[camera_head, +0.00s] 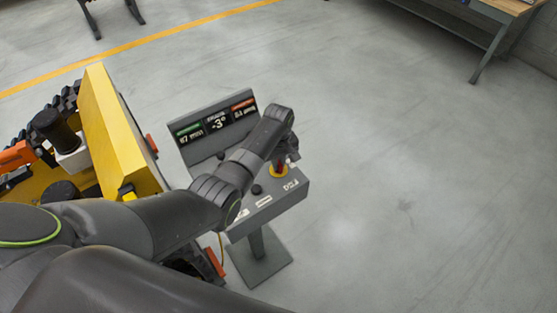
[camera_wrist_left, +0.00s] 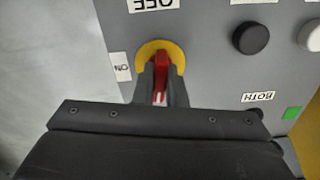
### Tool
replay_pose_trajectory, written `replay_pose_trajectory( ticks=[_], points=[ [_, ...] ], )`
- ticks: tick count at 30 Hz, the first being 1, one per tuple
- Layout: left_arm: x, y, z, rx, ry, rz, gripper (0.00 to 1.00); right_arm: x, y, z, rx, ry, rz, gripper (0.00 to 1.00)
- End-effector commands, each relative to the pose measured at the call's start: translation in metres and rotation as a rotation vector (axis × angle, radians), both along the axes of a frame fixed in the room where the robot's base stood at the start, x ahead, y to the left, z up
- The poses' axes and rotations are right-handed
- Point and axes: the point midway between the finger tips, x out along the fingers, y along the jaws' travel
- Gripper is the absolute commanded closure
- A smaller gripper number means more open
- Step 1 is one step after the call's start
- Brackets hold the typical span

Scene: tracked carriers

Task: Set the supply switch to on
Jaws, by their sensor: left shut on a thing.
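The supply switch is a red handle (camera_wrist_left: 161,72) on a round yellow plate (camera_wrist_left: 147,52) on a grey control console (camera_head: 262,203). It also shows in the head view as a small red and yellow spot (camera_head: 279,171), partly behind my wrist. My left gripper (camera_wrist_left: 160,98) is shut on the red handle, one finger on each side. The handle lies roughly up and down in the wrist view. An OFF label (camera_wrist_left: 153,4) is above the plate and an ON label (camera_wrist_left: 121,67) is to its left. The handle's lower part is partly hidden between the fingers.
The console has a tilted display panel (camera_head: 215,120) at its back. A black button (camera_wrist_left: 250,38), a white button (camera_wrist_left: 312,36) and a BOTH label (camera_wrist_left: 258,97) sit beside the switch. A yellow machine (camera_head: 115,140) stands left of the console. The floor to the right is clear.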

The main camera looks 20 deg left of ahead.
Motion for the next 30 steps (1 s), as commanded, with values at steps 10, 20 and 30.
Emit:
replay_pose_trajectory(
  ticks=[10, 20, 30],
  points=[
    [0.000, 0.000, 0.002, 0.000, 0.000, -0.322, 1.00, 0.000, -0.001, 0.015, -0.002, 0.000, 0.001, 0.64],
    [0.001, 0.000, 0.001, 0.000, -0.001, -0.635, 1.00, 0.000, -0.001, 0.017, -0.002, 0.000, 0.001, 0.64],
    [0.001, 0.000, 0.001, 0.000, -0.002, -0.957, 1.00, 0.000, -0.001, 0.017, -0.001, 0.001, 0.001, 0.64]
  ],
)
